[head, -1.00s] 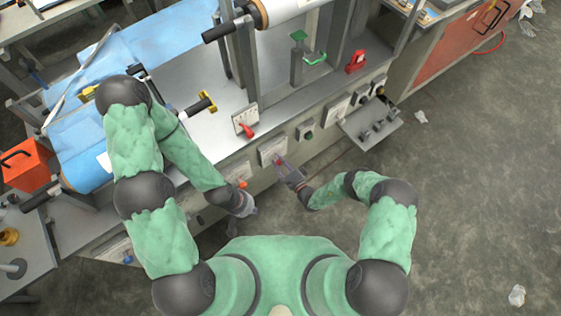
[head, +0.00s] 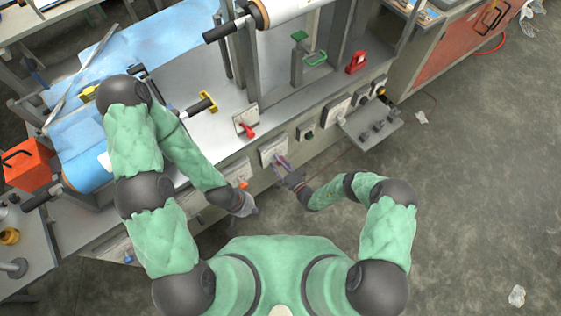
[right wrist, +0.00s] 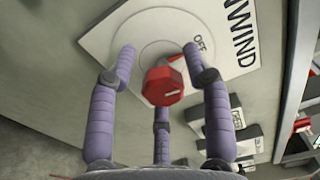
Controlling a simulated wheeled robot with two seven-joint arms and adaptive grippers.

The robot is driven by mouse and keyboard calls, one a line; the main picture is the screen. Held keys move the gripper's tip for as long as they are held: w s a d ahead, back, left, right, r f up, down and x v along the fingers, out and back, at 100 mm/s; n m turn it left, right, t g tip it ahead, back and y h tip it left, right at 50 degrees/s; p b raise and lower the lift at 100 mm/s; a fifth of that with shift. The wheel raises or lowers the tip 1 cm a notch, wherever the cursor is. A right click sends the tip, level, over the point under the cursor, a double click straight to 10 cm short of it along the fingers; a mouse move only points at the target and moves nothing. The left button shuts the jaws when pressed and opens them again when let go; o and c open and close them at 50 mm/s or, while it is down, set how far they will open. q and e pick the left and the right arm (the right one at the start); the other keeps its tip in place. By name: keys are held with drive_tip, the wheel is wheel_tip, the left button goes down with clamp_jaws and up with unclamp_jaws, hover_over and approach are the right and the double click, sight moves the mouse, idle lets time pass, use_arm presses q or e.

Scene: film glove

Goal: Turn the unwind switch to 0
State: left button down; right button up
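The unwind switch is a red knob (right wrist: 163,85) on a white plate (right wrist: 118,38) lettered "WIND" in the right wrist view, its first letters cut off. Small lettering near the knob's upper right looks like "OFF". A pale mark shows on the knob's face; I cannot tell which setting it is on. The plate also shows in the head view (head: 267,154). My right gripper (right wrist: 160,62) has its purple fingers spread around the knob, with gaps on both sides. In the head view it is at the plate (head: 283,163). My left gripper (head: 250,209) hangs low, its fingers unclear.
Another plate with a red lever (head: 247,131) sits on the machine's sloped front, up and left. An orange knob (head: 243,185) is lower left. A grey shelf (head: 372,124) juts out at the right. The floor (head: 460,200) to the right is mostly open.

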drive_tip(key=shift+d, duration=0.1)
drive_tip(key=shift+s+d+f, duration=0.1)
drive_tip(key=shift+s+d, duration=0.05)
drive_tip(key=v, duration=1.1)
drive_tip(key=shift+s, duration=0.35)
drive_tip(key=w+a+m, duration=0.5)
drive_tip(key=w+m, duration=0.4)
drive_tip(key=m, duration=0.7)
drive_tip(key=shift+a, duration=0.4)
